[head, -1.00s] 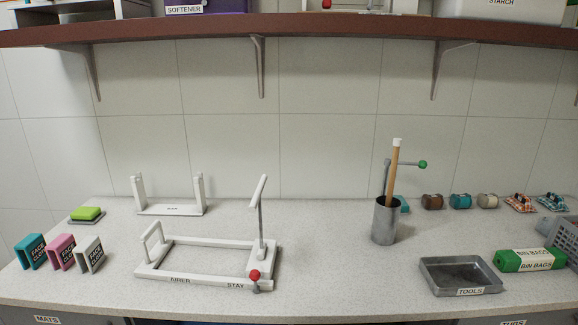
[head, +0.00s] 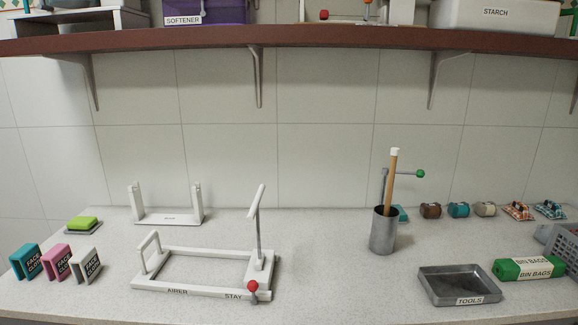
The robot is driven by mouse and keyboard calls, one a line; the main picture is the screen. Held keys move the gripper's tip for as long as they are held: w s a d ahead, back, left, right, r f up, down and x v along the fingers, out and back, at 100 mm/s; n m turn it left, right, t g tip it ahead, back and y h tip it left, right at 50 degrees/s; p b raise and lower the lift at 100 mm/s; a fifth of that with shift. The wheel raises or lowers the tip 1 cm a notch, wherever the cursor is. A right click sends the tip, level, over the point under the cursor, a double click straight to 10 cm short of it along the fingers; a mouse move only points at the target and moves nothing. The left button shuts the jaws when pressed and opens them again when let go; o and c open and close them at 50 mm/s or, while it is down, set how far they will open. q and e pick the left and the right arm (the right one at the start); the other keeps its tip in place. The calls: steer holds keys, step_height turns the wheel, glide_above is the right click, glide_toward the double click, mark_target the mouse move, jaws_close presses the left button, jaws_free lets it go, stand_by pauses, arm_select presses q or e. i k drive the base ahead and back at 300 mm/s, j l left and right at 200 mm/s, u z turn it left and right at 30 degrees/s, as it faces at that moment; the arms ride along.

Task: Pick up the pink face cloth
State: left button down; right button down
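The pink face cloth (head: 55,261) stands folded on the counter at the left, with a dark label reading "FACE CLOTH". It is in the middle of a row, between a teal face cloth (head: 25,261) on its left and a white face cloth (head: 86,265) on its right. The cloths stand close together, with small gaps between them. Neither of my grippers shows in the head view.
A white airer frame (head: 190,291) with a stay lies right of the cloths. A green sponge (head: 82,223) sits behind them. A metal pot (head: 383,232), a tools tray (head: 458,285) and bin bags (head: 528,268) stand right. The counter's (head: 330,270) middle is clear. A shelf (head: 330,38) hangs above.

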mark_target(55, 263)
steer(key=u, duration=1.4)
steer(key=i+j, duration=0.15)
steer(key=j, duration=0.25)
steer(key=i+j, duration=0.15)
steer(key=j, duration=0.2)
steer(key=z, duration=0.05)
